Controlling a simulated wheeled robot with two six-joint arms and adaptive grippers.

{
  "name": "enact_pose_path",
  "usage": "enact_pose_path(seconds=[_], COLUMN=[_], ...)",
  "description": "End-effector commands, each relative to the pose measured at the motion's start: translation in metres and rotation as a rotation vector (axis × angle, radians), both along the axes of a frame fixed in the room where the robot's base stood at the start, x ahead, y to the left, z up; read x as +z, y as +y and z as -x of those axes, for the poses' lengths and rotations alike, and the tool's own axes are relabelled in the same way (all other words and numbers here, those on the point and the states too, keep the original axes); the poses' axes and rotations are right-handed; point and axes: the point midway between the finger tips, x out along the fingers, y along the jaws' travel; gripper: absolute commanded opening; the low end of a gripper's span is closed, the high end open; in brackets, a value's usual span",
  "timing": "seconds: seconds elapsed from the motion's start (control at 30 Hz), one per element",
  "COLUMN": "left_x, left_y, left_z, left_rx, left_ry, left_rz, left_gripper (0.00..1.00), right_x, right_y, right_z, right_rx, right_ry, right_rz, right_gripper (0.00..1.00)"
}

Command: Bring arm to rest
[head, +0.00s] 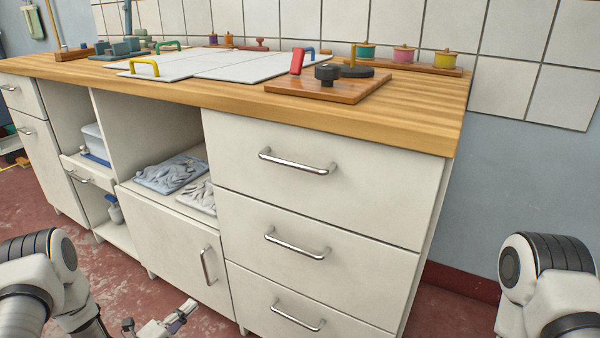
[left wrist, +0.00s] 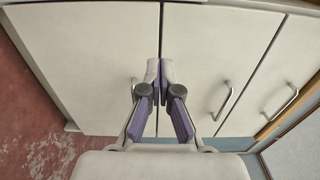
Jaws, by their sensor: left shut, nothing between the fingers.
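My left gripper (head: 182,316) shows at the bottom of the head view, low in front of the cabinet (head: 168,222) and over the red floor. In the left wrist view the same gripper (left wrist: 160,72) is shut, its purple-padded fingers together with nothing between them. Behind the fingers are the white cabinet fronts; I cannot tell how far off they are. My right arm shows at the right edge of the head view, but its gripper is out of view.
A wooden board with a black knob (head: 327,75) lies on top. Red floor (head: 135,300) is clear before the cabinet.

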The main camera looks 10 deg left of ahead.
Motion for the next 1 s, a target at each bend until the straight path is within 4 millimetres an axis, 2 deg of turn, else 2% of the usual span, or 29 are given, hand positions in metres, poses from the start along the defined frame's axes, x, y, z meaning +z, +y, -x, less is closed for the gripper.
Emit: enact_pose_path(seconds=[0.07, 0.17, 0.2, 0.23, 0.27, 0.3, 0.33, 0.4, 0.5, 0.6, 0.7, 0.83, 0.9, 1.0], left_x=[0.006, 0.002, -0.01, -0.022, -0.036, -0.054, -0.066, -0.089, -0.108, -0.114, -0.113, -0.114, -0.076, -0.045], left_y=[-0.027, -0.086, -0.109, -0.125, -0.136, -0.147, -0.151, -0.152, -0.14, -0.124, -0.11, -0.104, -0.104, -0.104], left_z=[-0.007, -0.002, 0.006, 0.017, 0.03, 0.051, 0.069, 0.114, 0.176, 0.23, 0.269, 0.29, 0.289, 0.289], left_rx=[-0.056, -0.119, -0.121, -0.109, -0.084, -0.028, 0.029, 0.208, 0.525, 0.868, 1.198, 1.508, 1.509, 1.505], left_ry=[-0.005, 0.086, 0.203, 0.319, 0.445, 0.622, 0.749, 1.015, 1.293, 1.449, 1.507, 1.483, 1.477, 1.478], left_rz=[0.0, 0.008, 0.034, 0.069, 0.112, 0.176, 0.227, 0.345, 0.508, 0.667, 0.83, 1.046, 1.056, 1.055], left_gripper=[0.0, 0.0, 0.0, 0.0, 0.0, 0.0, 0.0, 0.0, 0.0, 0.0, 0.0, 0.0, 0.0, 0.0], right_x=[0.0, 0.0, 0.0, 0.0, 0.0, 0.0, 0.0, 0.0, 0.0, 0.0, 0.0, 0.0, 0.038, 0.069], right_y=[0.0, 0.0, 0.0, 0.0, 0.0, 0.0, 0.0, 0.0, 0.0, 0.0, 0.0, 0.0, 0.0, 0.0], right_z=[0.0, 0.0, 0.0, 0.0, 0.0, 0.0, 0.0, 0.0, 0.0, 0.0, 0.0, 0.0, 0.001, -0.001], right_rx=[0.0, 0.0, 0.0, 0.0, 0.0, 0.0, 0.0, 0.0, 0.0, 0.0, 0.0, 0.0, 0.0, 0.0], right_ry=[0.0, 0.0, 0.0, 0.0, 0.0, 0.0, 0.0, 0.0, 0.0, 0.0, 0.0, 0.0, 0.002, -0.002], right_rz=[0.0, 0.0, 0.0, 0.0, 0.0, 0.0, 0.0, 0.0, 0.0, 0.0, 0.0, 0.0, 0.0, 0.0], right_gripper=[0.4, 0.4, 0.4, 0.4, 0.4, 0.4, 0.4, 0.4, 0.4, 0.4, 0.4, 0.4, 0.4, 0.4])
